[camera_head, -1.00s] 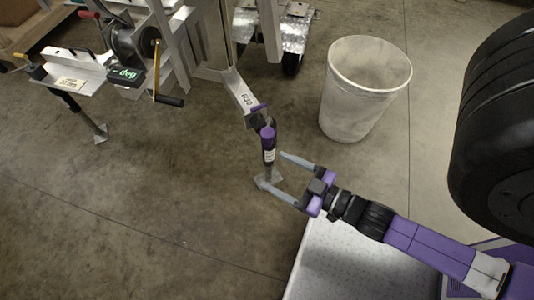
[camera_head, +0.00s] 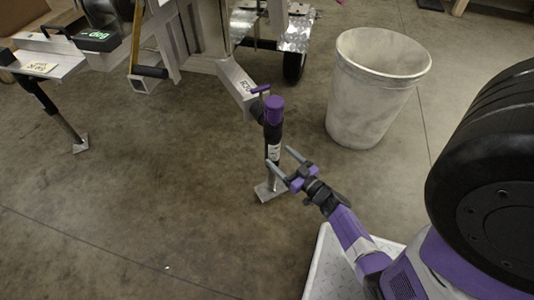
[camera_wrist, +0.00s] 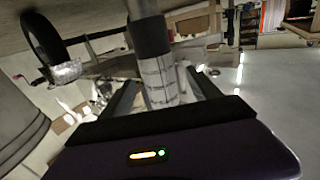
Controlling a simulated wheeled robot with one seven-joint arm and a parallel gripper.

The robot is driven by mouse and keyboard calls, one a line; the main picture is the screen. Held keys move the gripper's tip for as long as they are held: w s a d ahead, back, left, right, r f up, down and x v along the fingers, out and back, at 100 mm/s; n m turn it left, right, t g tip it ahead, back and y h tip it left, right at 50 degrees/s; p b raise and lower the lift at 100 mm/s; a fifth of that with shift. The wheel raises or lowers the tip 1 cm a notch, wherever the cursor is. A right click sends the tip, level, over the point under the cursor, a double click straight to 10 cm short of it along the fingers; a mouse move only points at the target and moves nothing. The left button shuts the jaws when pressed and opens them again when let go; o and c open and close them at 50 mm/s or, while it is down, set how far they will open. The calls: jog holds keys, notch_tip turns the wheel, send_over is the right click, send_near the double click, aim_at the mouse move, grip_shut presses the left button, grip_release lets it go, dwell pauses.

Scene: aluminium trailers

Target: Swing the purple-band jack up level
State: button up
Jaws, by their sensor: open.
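The purple-band jack (camera_head: 272,140) hangs upright from the trailer's side arm in the head view. It has a purple cap, a black sleeve, a white label and a flat metal foot (camera_head: 270,190) at floor level. My gripper (camera_head: 282,162) is open at the lower part of the jack, its fingers pointing toward it. In the wrist view the jack's tube (camera_wrist: 158,78), dark above and pale with lettering below, stands between my two spread fingers (camera_wrist: 155,90). I cannot tell whether either finger touches it.
A pale bin (camera_head: 375,90) stands right of the jack. A large black tyre (camera_head: 490,180) fills the right side. The aluminium trailer frame (camera_head: 190,30) is behind, with a second jack leg (camera_head: 62,118) at left. The floor left of the jack is clear.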

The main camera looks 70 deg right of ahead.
aim_at(267, 146)
jog(key=shift+w+d+f, duration=0.15)
jog(key=shift+d+f, duration=0.1)
jog(key=shift+f, duration=0.05)
jog(key=b+x, duration=0.2)
jog(key=x, duration=0.5)
jog(key=shift+w+d, duration=0.15)
jog(key=shift+w, duration=0.05)
grip_shut()
